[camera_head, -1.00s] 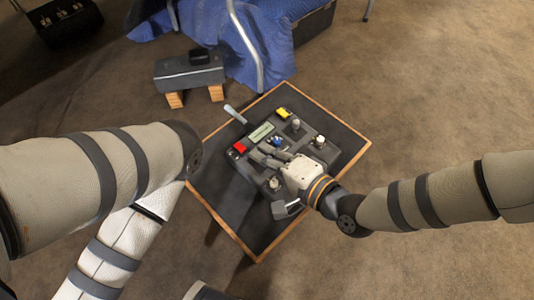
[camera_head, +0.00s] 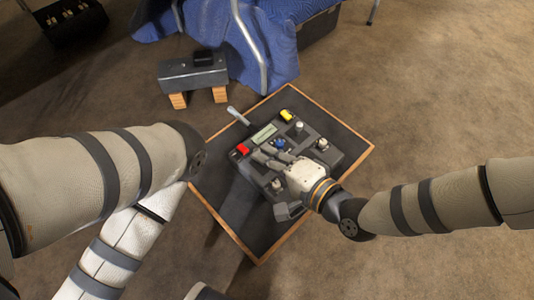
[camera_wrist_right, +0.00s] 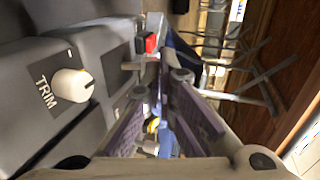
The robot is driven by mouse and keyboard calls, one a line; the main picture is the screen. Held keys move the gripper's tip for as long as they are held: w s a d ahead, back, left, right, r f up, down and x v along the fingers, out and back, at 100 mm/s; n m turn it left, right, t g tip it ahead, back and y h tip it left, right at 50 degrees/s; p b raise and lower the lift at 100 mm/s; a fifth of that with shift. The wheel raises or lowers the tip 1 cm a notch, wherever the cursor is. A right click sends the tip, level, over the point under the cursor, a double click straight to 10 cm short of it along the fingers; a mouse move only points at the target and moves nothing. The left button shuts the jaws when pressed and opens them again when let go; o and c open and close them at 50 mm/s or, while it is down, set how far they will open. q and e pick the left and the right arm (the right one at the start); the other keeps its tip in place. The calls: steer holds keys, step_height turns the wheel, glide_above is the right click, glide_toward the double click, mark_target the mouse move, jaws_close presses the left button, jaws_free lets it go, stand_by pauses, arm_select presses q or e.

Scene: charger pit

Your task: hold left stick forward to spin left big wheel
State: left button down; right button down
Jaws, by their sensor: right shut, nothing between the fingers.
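The dark grey control box (camera_head: 328,157) lies on a black mat. It has a red button (camera_head: 243,149), a yellow button (camera_head: 287,116), a blue knob (camera_head: 279,145), a small display (camera_head: 264,134) and pale-topped knobs or sticks. My right gripper (camera_head: 263,155) is over the box's left half, fingers shut and empty, pointing toward the red button; its fingers also show in the right wrist view (camera_wrist_right: 166,68). A white TRIM knob (camera_wrist_right: 72,85) is beside them. A grey peg (camera_wrist_right: 134,66) is near the fingertips; I cannot tell if it is the left stick or touched.
The wood-edged mat (camera_head: 232,215) lies on brown carpet. A silver lever (camera_head: 238,116) sticks out at the box's far left. A grey block on wooden feet (camera_head: 193,73) and a blue cloth (camera_head: 270,45) are beyond. My left arm fills the left side.

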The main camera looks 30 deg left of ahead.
steer(key=shift+r, duration=0.1)
stand_by(0.5)
steer(key=shift+r+p, duration=0.45)
steer(key=shift+r, duration=0.3)
arm_select(q)
steer(key=shift+r, duration=0.4)
steer(key=shift+w+f, duration=0.1)
